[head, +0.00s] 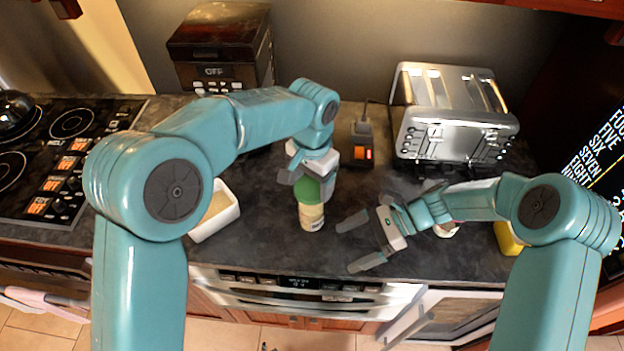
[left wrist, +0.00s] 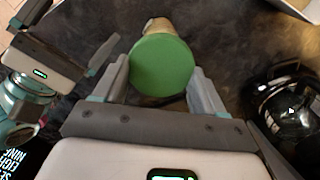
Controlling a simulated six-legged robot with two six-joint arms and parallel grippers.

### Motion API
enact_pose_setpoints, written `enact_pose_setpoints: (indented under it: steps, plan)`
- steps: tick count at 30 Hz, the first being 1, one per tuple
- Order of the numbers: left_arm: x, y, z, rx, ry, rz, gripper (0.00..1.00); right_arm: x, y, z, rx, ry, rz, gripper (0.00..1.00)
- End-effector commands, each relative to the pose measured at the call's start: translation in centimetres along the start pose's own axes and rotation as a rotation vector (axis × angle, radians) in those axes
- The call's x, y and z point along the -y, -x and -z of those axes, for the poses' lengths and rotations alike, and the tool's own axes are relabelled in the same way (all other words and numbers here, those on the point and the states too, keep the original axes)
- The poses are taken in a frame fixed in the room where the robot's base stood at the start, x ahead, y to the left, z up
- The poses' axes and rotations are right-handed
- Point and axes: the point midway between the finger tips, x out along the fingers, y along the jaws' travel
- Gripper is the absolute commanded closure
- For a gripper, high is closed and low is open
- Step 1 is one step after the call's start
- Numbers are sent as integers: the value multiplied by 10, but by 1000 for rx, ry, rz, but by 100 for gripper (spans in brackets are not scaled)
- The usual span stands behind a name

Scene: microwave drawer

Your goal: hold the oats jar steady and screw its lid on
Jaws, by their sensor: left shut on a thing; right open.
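The oats jar (head: 312,217) is a small cream jar standing upright near the counter's front edge. The green lid (head: 307,191) shows directly above the jar's mouth; I cannot tell whether it is seated or threaded. My left gripper (head: 310,181) comes from above and is shut on the lid. In the left wrist view the round green lid (left wrist: 161,65) sits between the left fingers (left wrist: 160,82), with a bit of the jar (left wrist: 157,25) beyond it. My right gripper (head: 357,243) is open and empty, just right of the jar, its fingers pointing left towards it.
A white dish (head: 226,222) stands left of the jar. A small dark device (head: 362,150) lies behind it, and a toaster (head: 450,112) stands at back right. A yellow object (head: 507,238) is at far right. A cooktop (head: 62,150) fills the left.

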Motion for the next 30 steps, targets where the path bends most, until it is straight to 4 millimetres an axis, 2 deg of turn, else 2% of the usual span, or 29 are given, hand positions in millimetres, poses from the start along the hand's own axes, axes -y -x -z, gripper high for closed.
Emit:
enact_pose_setpoints:
  steps: [1,3,6,11,14,24,30]
  plan:
    - [0,0,0,0,0,0,57,18,6,-6,-2,-1,67,0]
    - [0,0,0,0,0,0,57,40,15,-13,0,-9,148,0]
    - [0,0,0,0,0,0,57,61,25,-20,3,-19,232,0]
    - [0,0,0,0,0,0,57,75,29,-25,7,-27,285,0]
    - [0,0,0,0,0,0,57,78,22,-26,8,-29,288,0]
    - [0,0,0,0,0,0,57,92,-30,-25,6,-28,284,0]
    - [0,0,0,0,0,0,57,99,-53,-25,7,-28,285,0]
